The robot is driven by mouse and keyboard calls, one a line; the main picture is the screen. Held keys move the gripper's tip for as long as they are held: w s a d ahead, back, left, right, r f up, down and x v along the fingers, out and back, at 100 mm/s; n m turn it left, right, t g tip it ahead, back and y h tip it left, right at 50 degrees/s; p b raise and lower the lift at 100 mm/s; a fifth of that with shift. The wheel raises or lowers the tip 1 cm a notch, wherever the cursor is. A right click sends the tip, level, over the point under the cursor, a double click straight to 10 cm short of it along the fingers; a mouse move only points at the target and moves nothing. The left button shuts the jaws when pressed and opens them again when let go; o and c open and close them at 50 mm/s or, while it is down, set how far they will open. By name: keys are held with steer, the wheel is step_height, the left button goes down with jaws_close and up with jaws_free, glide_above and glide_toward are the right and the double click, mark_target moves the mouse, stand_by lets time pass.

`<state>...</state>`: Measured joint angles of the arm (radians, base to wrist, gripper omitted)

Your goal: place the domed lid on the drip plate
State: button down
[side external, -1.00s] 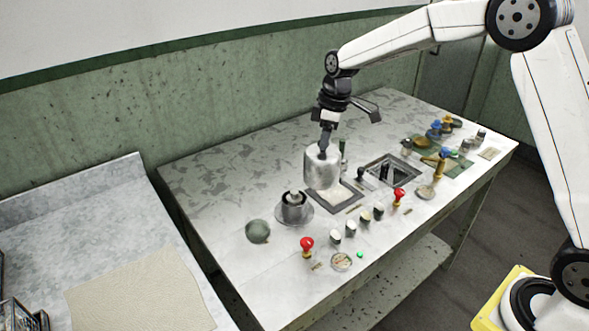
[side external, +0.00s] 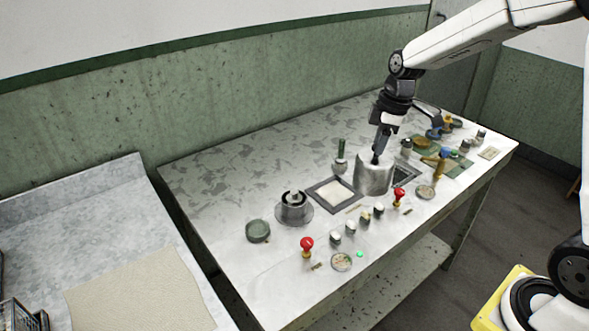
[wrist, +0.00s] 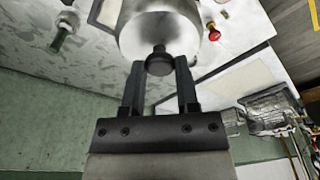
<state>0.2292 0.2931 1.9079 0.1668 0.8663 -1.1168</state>
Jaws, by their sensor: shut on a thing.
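The domed lid (side external: 373,178) is a tall silver metal cover, seen upright in the side view. My gripper (side external: 377,154) is shut on the dark knob at its top. In the wrist view the fingers (wrist: 159,66) clasp this knob, with the shiny lid (wrist: 185,30) beyond it. The lid hides part of a dark square recess (side external: 404,173); whether it touches anything there I cannot tell. A round green dish (side external: 257,231) lies at the left of the table and may be the drip plate.
A square frame with a pale middle (side external: 318,197) lies left of the lid. A green-handled tool (side external: 341,152) stands behind. Small jars (side external: 350,228) and red-knobbed pieces (side external: 307,244) line the front. The table's back left is clear.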

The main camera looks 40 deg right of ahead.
steer(key=w+d+f, duration=0.1)
steer(key=w+f, duration=0.8)
steer(key=w, duration=0.4)
steer(key=shift+d, duration=0.4)
steer(key=shift+w+f, duration=0.15)
steer(key=shift+w+f, duration=0.2)
steer(key=shift+f, duration=1.7)
steer(key=shift+c, duration=1.8)
jaws_free()
